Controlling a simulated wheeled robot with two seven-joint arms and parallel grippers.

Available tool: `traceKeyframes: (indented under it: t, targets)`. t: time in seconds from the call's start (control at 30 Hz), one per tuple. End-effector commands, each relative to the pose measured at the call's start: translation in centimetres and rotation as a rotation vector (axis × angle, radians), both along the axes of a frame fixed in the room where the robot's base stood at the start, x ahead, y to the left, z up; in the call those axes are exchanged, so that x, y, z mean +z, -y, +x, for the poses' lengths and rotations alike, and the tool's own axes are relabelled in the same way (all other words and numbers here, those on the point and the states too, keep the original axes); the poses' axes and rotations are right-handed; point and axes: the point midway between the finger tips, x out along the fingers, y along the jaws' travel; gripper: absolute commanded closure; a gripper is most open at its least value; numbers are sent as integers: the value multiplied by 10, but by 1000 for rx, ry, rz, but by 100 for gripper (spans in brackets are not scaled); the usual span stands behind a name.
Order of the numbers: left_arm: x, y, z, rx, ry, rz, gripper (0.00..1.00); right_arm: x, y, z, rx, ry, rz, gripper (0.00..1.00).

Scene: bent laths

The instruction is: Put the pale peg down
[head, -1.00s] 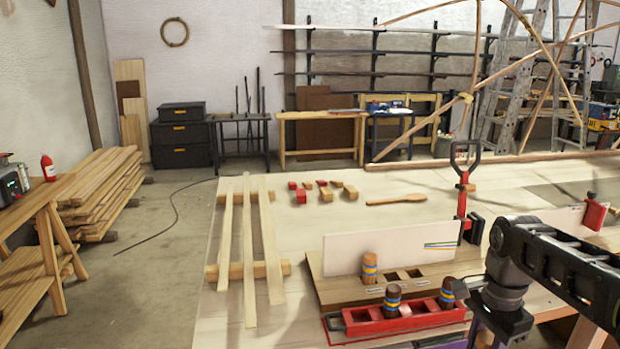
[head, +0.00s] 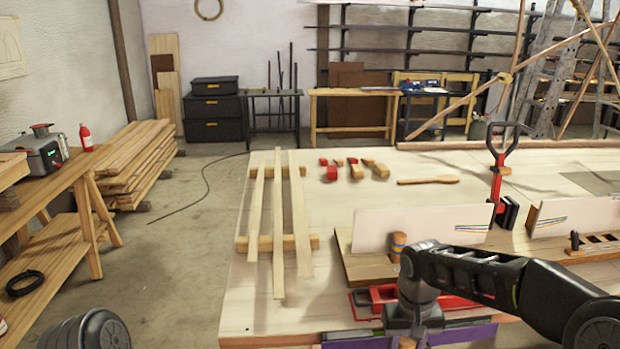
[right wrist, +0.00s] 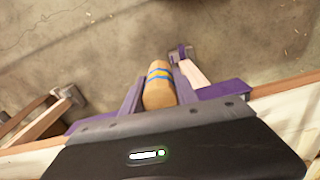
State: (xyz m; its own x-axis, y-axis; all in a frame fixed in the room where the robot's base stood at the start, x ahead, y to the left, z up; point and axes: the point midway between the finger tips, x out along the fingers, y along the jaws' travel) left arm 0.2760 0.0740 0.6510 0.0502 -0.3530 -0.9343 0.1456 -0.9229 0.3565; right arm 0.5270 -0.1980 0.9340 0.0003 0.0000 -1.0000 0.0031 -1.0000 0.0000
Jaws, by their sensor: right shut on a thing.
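The pale peg (right wrist: 158,86), light wood with blue and yellow bands, is between the fingers of my right gripper (right wrist: 158,97) in the right wrist view. The gripper is shut on it, with floor visible beyond the table edge. In the head view, my right gripper (head: 407,336) is low at the table's front edge, its fingers mostly hidden by my wrist. Behind it lies a red tray (head: 366,304), partly covered by my arm. A banded peg (head: 398,243) stands in the wooden board (head: 362,265) behind the tray. My left gripper is out of view.
A white upright panel (head: 420,227) stands behind the board, with a red-handled tool (head: 496,180) beyond it. Long pale laths (head: 278,215) lie across two supports at left. Small blocks (head: 355,171) and a wooden paddle (head: 428,180) lie farther back. The table's left front is clear.

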Motion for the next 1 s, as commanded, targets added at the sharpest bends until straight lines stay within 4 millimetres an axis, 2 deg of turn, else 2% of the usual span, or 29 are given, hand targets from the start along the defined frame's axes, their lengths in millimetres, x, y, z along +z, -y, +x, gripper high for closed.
traceKeyframes:
  t: [0.37,0.47,0.57,0.8,0.9,1.0]
  targets:
    - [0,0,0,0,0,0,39,0,1,0,-3,0,-1,100]
    - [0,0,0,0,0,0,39,-7,1,-1,-4,-2,-3,100]
    - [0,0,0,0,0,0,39,-30,2,-4,-4,-5,-8,100]
    - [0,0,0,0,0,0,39,-118,2,-27,-4,-6,-10,100]
    - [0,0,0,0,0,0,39,-141,1,-37,-3,-4,-4,100]
    - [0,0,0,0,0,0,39,-150,1,-40,-3,-1,-1,100]
